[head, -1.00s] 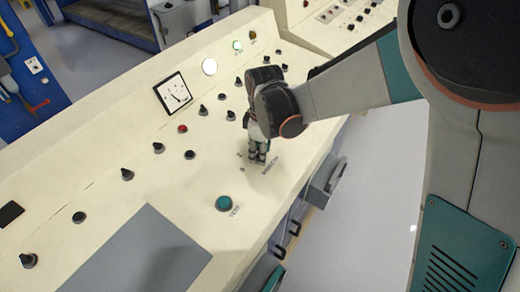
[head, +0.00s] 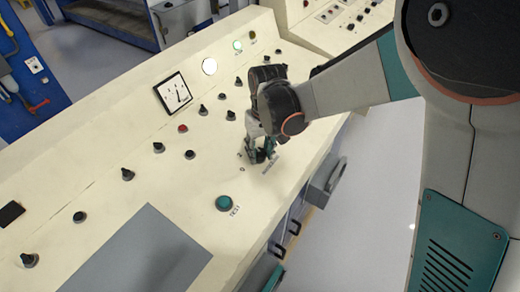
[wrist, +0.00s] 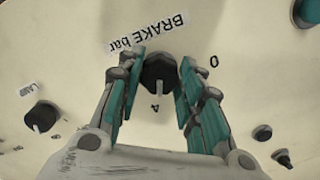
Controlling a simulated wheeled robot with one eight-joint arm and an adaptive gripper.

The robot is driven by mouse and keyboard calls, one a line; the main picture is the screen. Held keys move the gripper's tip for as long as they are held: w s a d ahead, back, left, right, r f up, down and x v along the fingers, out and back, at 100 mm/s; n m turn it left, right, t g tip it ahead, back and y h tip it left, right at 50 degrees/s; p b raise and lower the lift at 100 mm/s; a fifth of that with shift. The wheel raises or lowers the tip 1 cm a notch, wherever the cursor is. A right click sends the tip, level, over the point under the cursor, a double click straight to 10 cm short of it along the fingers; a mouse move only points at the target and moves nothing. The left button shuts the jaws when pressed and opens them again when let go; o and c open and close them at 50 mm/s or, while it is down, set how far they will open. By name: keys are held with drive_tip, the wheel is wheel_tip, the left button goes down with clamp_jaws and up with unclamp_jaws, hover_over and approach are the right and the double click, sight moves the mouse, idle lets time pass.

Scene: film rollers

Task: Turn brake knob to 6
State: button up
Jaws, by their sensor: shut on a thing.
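The brake knob (wrist: 158,72) is dark and round, between my fingers in the wrist view. Its pale pointer line faces the printed 4 (wrist: 154,106). A 0 (wrist: 214,61) is printed at its right, and the "BRAKE bar" label (wrist: 148,33) reads upside down above it. My gripper (wrist: 162,66) is shut on the knob, with teal fingers on either side. In the head view my gripper (head: 259,156) points down at the cream panel and hides the knob. A 6 is not visible in either view.
A square gauge (head: 173,93) on the sloped back panel has a nearly upright needle. Several black knobs and a red button (head: 183,128) stand behind my gripper. A teal test button (head: 224,203) and a flat grey plate (head: 140,255) lie nearer on the panel.

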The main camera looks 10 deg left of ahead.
sight(265, 153)
drive_tip(key=m, duration=0.5)
drive_tip(key=shift+m, duration=0.3)
drive_tip(key=m, duration=0.4)
drive_tip(key=shift+m, duration=0.4)
drive_tip(key=o, duration=1.1)
drive_tip(key=shift+c, duration=0.2)
drive_tip(key=shift+r, duration=0.1)
wheel_tip(265, 153, up, 12)
drive_tip(key=d, duration=0.1)
drive_tip(key=shift+d, duration=0.15)
